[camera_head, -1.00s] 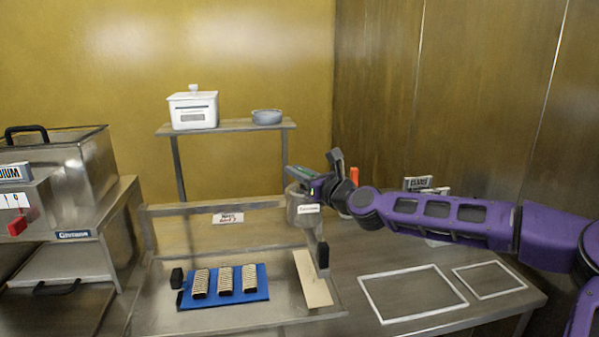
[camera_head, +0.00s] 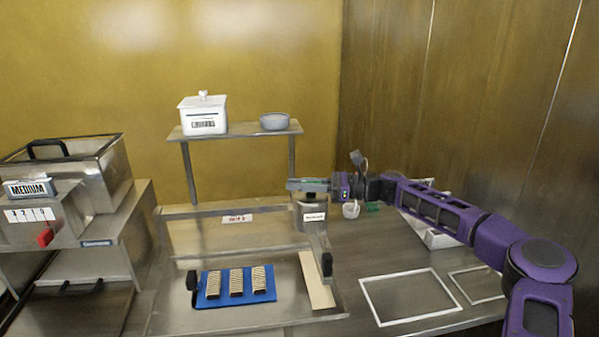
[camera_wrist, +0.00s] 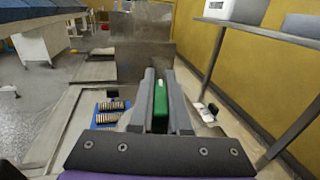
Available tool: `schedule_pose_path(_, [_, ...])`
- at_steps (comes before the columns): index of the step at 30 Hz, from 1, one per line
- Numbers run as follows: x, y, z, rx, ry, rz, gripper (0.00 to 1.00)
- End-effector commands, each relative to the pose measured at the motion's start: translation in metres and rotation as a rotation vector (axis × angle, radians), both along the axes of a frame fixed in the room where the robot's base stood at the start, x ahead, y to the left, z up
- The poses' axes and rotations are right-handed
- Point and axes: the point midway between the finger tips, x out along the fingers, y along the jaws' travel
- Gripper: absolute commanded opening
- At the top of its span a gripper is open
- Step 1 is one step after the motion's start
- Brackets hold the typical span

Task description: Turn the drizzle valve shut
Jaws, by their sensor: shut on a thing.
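A grey metal pot (camera_head: 311,214) with a white label stands at the right end of the metal frame at the back of the enrober. My gripper (camera_head: 296,184) reaches in from the right, level, just above the pot's top. In the wrist view my gripper (camera_wrist: 160,74) has its two grey fingers shut on a narrow green handle (camera_wrist: 160,106). The handle is mostly hidden by the fingers in the head view, where only a green strip shows. How it joins the pot, and the drizzle valve's angle, cannot be told.
A blue mat (camera_head: 212,299) with three ridged bars lies on the metal bed. A shelf (camera_head: 240,129) behind carries a white lidded box (camera_head: 204,116) and a grey bowl (camera_head: 273,121). A metal machine (camera_head: 60,215) stands left. Two white outlined rectangles on the right counter are empty.

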Motion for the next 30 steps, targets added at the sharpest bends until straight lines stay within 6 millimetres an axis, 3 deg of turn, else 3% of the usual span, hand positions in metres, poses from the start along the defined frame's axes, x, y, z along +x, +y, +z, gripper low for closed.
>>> schedule_pose_path(12, [-0.0058,-0.0002,-0.001,-0.004,-0.002,0.216,0.0])
schedule_pose_path(30, [-0.0082,-0.0004,-0.0027,-0.005,0.0,0.259,0.0])
